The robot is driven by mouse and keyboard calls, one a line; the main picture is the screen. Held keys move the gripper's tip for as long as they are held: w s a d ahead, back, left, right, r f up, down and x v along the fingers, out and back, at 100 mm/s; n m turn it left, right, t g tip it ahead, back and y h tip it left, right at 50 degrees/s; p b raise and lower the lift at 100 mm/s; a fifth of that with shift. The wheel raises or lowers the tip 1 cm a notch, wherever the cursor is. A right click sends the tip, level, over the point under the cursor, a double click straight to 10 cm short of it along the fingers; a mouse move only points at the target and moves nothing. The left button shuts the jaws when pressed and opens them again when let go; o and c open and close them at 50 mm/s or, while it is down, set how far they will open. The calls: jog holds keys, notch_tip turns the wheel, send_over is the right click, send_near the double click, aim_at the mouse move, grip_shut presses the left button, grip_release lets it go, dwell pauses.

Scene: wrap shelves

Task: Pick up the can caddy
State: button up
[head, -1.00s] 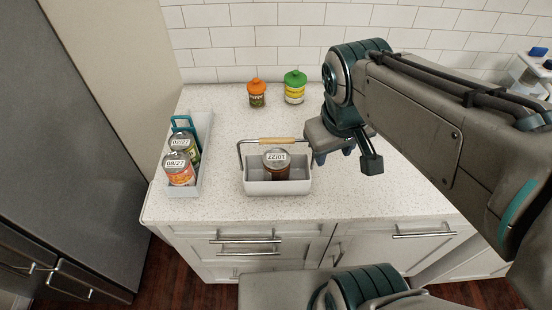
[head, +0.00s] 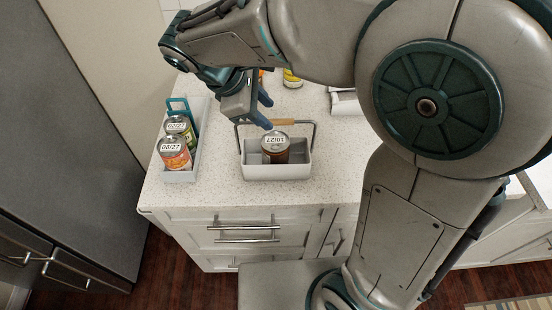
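A white caddy (head: 262,172) with a wire and wood handle (head: 285,122) stands upright on the counter and holds one dark can (head: 276,150) with a date on its lid. A narrow pale tray (head: 183,177) with a teal handle (head: 178,104) stands to its left. It holds a green-labelled can (head: 186,132) and an orange-labelled can (head: 175,156). My gripper (head: 267,114) is open, with its blue fingers apart. It hangs at the upper left of the white caddy's handle, close to it in the picture. I cannot tell whether it touches the handle.
A yellow-labelled jar (head: 292,79) stands at the back of the counter, and an orange-lidded jar is mostly hidden by my arm. A white object (head: 345,102) stands at the back right, partly hidden. Counter in front of the caddy is clear. A fridge stands at the left.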

aim_at(274, 120)
jog(key=p+x, duration=0.1)
jog(key=x, duration=0.6)
jog(key=shift+w+f, duration=0.2)
jog(key=shift+f, duration=0.15)
grip_shut()
dwell(1.1)
